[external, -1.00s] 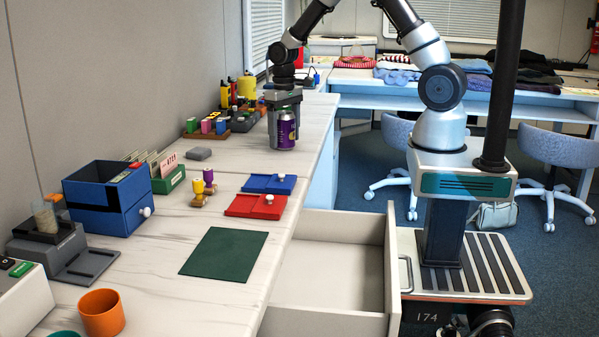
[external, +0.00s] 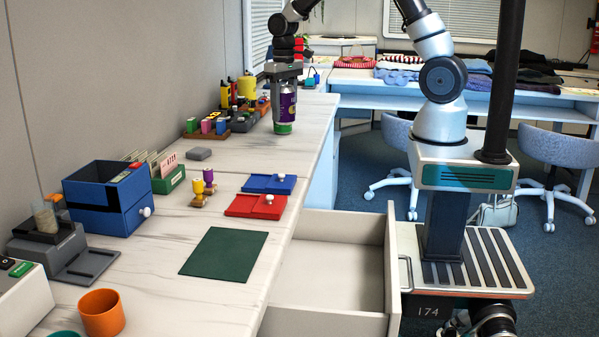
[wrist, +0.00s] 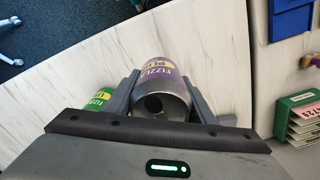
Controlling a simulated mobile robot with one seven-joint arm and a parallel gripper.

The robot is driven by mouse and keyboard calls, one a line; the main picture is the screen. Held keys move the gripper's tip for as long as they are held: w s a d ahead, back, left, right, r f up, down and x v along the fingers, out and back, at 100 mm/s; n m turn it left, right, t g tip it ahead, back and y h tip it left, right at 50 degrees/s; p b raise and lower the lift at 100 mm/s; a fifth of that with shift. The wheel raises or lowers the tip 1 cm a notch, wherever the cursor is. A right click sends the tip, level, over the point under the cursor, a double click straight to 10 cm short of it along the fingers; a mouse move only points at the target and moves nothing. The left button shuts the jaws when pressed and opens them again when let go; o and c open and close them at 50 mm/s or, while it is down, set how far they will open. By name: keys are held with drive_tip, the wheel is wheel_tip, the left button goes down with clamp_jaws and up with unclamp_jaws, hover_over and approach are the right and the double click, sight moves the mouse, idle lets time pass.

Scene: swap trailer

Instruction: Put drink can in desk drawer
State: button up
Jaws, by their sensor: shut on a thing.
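A purple drink can (external: 289,107) is held upright in my gripper (external: 285,96), above the far part of the long desk (external: 235,160). In the wrist view the purple can (wrist: 163,82) sits between the two fingers (wrist: 160,98), its top facing the camera. A green can (external: 284,129) shows just below the purple one in the external view and left of the fingers in the wrist view (wrist: 97,101). The desk drawer (external: 393,262) is pulled open at the near right, and its visible inside looks empty.
On the desk are a red tray (external: 245,206), a blue tray (external: 262,182), a dark green mat (external: 215,262), an orange cup (external: 102,313) and a blue box (external: 120,218). Coloured bottles (external: 240,92) stand by the wall near my gripper. Two chairs (external: 555,150) stand behind.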

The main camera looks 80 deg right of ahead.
sight(283, 86)
drive_tip(key=shift+r, duration=1.15)
drive_tip(key=r, duration=0.5)
drive_tip(key=shift+a, duration=0.2)
drive_tip(key=s+a+n, duration=0.3)
drive_tip(key=a+n, duration=0.4)
drive_tip(key=a, duration=1.3)
drive_tip(key=s+a+n, duration=1)
drive_tip(key=s+a, duration=0.7)
drive_tip(key=a, duration=0.2)
wheel_tip(283, 86, down, 28)
drive_tip(key=shift+s+d+r+b, duration=0.1)
drive_tip(key=shift+d+r+b, duration=0.1)
drive_tip(key=shift+b, duration=0.45)
drive_tip(key=shift+f+b, duration=0.55)
drive_tip(key=shift+f, duration=1.55)
